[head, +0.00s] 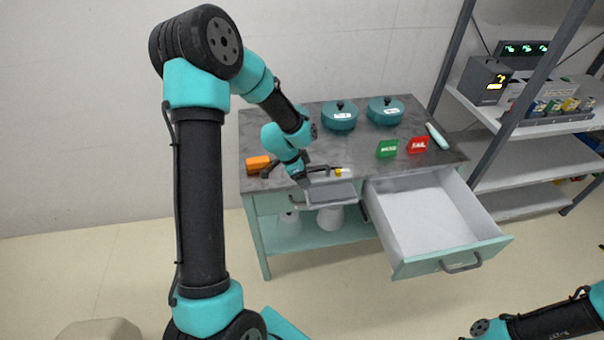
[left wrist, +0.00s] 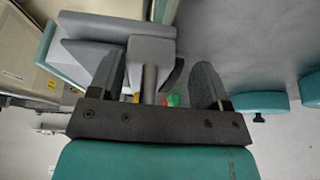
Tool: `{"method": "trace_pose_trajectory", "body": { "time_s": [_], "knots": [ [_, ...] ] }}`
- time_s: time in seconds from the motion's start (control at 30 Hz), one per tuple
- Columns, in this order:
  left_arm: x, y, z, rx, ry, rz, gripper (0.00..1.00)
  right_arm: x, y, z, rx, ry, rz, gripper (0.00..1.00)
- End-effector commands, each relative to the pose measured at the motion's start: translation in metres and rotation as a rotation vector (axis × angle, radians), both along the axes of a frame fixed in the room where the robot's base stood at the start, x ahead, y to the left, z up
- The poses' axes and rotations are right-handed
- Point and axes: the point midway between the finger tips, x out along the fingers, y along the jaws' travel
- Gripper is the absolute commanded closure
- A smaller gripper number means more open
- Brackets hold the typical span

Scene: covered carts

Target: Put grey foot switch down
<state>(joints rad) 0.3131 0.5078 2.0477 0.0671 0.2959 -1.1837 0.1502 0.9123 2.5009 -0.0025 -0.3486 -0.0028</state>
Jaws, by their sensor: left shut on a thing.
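The grey foot switch (head: 331,194) is a boxy grey piece at the front edge of the teal cart, below my left gripper (head: 318,172). In the left wrist view the grey foot switch (left wrist: 151,50) lies beyond the fingertips, with a narrow grey part running between the fingers of my left gripper (left wrist: 158,85). The left gripper is shut on it. A small yellow piece shows by the fingers. Whether the switch touches the cart cannot be told. My right gripper is not in view; only part of that arm shows at the lower right.
The cart top (head: 375,165) holds teal pots (head: 340,117), a green sign (head: 387,148), a red sign (head: 418,145), a teal bottle (head: 437,137) and an orange object (head: 258,165). An empty drawer (head: 430,215) stands open at right. A shelf rack (head: 545,125) stands beyond.

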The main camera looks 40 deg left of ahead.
Motion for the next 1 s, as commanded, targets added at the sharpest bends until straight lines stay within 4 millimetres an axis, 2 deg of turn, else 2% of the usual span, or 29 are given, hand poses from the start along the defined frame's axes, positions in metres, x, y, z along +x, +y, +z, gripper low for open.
{"method": "trace_pose_trajectory", "body": {
  "time_s": [0.37,0.47,0.7,1.0],
  "knots": [
    [0.000,0.001,-0.001,-0.001,0.002,0.000,0.72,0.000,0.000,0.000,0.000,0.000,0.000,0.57],
    [0.005,0.004,0.010,0.000,-0.001,0.000,0.72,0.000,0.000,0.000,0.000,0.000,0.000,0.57],
    [0.017,0.015,0.050,0.001,-0.003,-0.001,0.72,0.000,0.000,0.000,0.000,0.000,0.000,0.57],
    [0.018,0.016,0.054,0.000,-0.001,-0.001,0.72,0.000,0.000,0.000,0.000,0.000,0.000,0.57]
  ]
}}
